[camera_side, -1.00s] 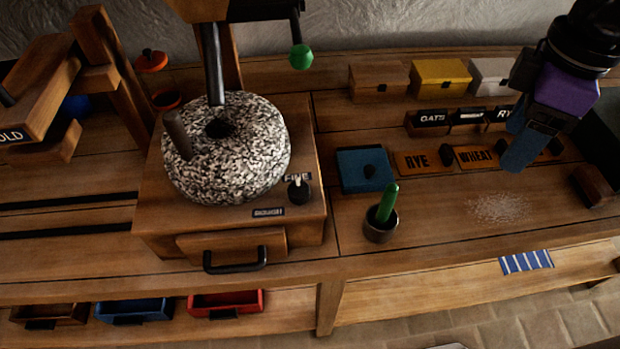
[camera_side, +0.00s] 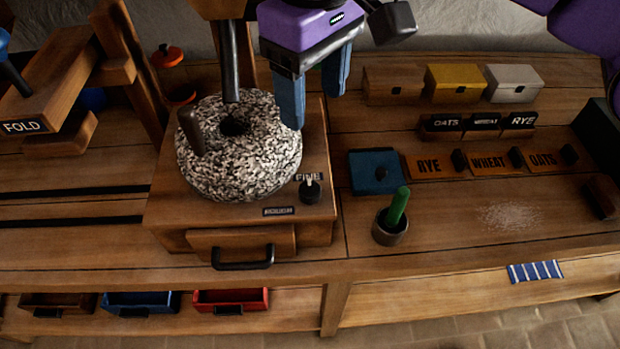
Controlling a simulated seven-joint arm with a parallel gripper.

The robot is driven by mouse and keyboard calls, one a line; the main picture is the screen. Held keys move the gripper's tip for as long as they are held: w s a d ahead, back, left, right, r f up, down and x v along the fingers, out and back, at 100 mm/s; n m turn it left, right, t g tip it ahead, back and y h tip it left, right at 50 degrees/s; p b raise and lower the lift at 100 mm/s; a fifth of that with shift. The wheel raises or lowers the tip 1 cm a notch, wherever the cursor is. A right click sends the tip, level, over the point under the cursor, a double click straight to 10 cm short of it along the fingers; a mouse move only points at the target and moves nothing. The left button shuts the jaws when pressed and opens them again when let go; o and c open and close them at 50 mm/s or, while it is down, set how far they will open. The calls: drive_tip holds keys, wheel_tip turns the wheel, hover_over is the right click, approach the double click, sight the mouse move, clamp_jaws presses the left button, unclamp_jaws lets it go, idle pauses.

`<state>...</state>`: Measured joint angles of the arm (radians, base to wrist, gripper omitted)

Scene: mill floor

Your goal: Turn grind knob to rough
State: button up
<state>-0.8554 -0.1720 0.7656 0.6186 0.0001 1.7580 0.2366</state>
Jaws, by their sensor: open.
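The grind knob (camera_side: 310,191) is a small black knob with a pale pointer mark, on the top of the wooden mill base (camera_side: 170,205) at its front right. The pointer is up, toward the FINE label (camera_side: 308,176). A second dark label (camera_side: 278,211) lies to the knob's lower left; its text is too small to read. The speckled millstone (camera_side: 240,165) stands left of the knob. My gripper (camera_side: 315,100) is purple with blue fingers. It is open and empty, above and behind the knob, beside the stone's right side, apart from the knob.
A drawer with a black handle (camera_side: 243,262) is in the mill's front. A blue box (camera_side: 374,172) and a cup with a green pestle (camera_side: 390,231) stand to the right. Behind are wooden, yellow and white boxes (camera_side: 455,84). The bench at front right is mostly clear.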

sight(310, 188)
drive_tip(key=shift+a+f, duration=0.1)
drive_tip(key=shift+a, duration=0.1)
wheel_tip(310, 188, down, 17)
drive_tip(key=shift+f, duration=0.1)
idle(0.7)
drive_tip(key=c, duration=1)
